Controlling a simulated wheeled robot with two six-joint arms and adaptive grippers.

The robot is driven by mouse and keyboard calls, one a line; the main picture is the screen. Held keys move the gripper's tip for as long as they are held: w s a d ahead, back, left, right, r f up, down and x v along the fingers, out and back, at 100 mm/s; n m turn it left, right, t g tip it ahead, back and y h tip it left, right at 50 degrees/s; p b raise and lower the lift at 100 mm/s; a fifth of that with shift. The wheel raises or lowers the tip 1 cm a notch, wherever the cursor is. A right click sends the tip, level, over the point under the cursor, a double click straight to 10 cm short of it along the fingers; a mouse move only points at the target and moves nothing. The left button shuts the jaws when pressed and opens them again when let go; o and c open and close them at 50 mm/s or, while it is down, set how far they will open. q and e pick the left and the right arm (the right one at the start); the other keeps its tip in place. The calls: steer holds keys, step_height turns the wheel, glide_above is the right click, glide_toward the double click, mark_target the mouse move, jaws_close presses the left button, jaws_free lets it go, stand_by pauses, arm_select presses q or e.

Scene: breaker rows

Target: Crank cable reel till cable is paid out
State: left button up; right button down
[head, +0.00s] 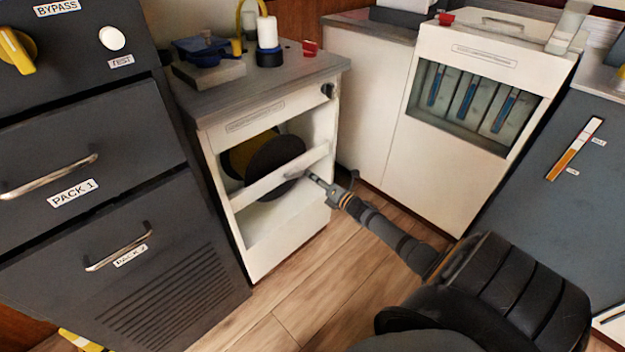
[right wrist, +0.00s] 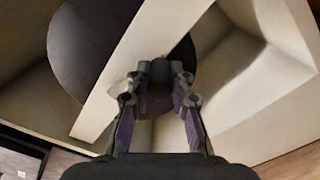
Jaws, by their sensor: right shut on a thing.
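The cable reel (head: 272,160) is a dark round disc with yellow behind it, inside the open-fronted white cabinet (head: 287,248). A white bar (head: 262,188) crosses in front of the disc. The disc also shows in the right wrist view (right wrist: 88,38). My right gripper (head: 314,180) is at the right end of that bar, in front of the reel. Its fingers (right wrist: 158,82) are closed in on a small part, which I take for the crank handle; the fingers mostly hide it. My left gripper is out of view.
The grey cabinet top (head: 318,63) holds a blue object (head: 205,50), a white cylinder (head: 267,32) and a small red item (head: 310,48). Dark drawers with bar handles (head: 118,250) stand left. A white unit (head: 440,160) stands right. The wooden floor (head: 300,315) between is clear.

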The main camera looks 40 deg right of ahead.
steer(key=shift+d+r+n, duration=0.15)
steer(key=shift+r+n, duration=0.3)
steer(key=shift+n, duration=0.25)
steer(key=shift+p, duration=0.3)
steer(key=c, duration=1.2)
jaws_free()
steer(key=shift+s, duration=0.15)
steer(key=s, duration=0.8)
steer(key=s+d, duration=0.1)
steer(key=s, duration=0.2)
steer(key=shift+s, duration=0.4)
